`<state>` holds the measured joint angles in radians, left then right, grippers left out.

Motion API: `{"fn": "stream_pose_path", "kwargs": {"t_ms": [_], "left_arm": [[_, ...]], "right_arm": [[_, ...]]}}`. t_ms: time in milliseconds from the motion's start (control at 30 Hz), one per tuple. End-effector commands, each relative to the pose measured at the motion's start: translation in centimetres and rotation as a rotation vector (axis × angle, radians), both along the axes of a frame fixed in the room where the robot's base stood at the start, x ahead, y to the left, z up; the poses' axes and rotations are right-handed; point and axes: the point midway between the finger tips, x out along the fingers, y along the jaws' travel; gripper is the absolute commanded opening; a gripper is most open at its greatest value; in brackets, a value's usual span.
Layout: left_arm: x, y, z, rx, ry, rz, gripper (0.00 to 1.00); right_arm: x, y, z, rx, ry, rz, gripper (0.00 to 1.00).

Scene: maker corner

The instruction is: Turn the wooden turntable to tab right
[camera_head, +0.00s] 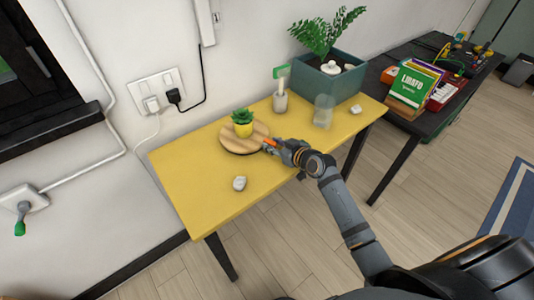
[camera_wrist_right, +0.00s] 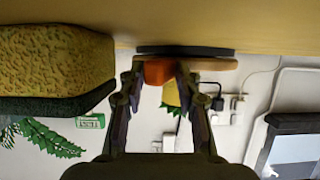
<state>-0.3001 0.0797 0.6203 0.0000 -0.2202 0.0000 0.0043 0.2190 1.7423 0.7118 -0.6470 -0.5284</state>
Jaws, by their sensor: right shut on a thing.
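The wooden turntable (camera_head: 230,142) is a round light-wood disc on the yellow table, with a small green plant in a yellow pot (camera_head: 243,129) on it. Its orange tab (camera_head: 270,142) points right in the head view, toward my right gripper (camera_head: 277,147). In the wrist view, the orange tab (camera_wrist_right: 158,70) sits between both fingers of my right gripper (camera_wrist_right: 156,80), which are shut on it. The turntable's wooden edge (camera_wrist_right: 212,64) and dark base (camera_wrist_right: 185,50) show behind it. My left gripper is not in view.
On the yellow table (camera_head: 192,180) are a pale stone-like lump (camera_head: 239,183), a cup (camera_head: 280,103) holding a green-topped item, a clear container (camera_head: 323,111), a small white object (camera_head: 356,109) and a teal planter (camera_head: 336,87). The table's left part is mostly clear.

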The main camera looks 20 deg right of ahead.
Motion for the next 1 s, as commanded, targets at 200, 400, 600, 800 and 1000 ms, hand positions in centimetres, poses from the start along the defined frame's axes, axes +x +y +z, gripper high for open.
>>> {"fn": "stream_pose_path", "kwargs": {"t_ms": [200,400,600,800,1000], "left_arm": [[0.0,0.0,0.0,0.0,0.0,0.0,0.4],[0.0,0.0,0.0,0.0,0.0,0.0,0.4],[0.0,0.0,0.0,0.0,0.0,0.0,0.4],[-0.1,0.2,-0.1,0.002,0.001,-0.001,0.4],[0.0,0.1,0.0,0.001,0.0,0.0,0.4]], "right_arm": [[0.5,-0.3,0.6,0.006,-0.012,-0.007,0.0],[0.4,-0.2,0.6,0.006,-0.012,-0.005,0.43],[0.3,-0.2,0.4,0.004,-0.007,-0.004,0.43],[-0.2,-0.4,0.5,0.002,-0.006,-0.003,0.43],[-4.0,-1.9,2.0,-0.008,-0.005,-0.001,0.43]]}}
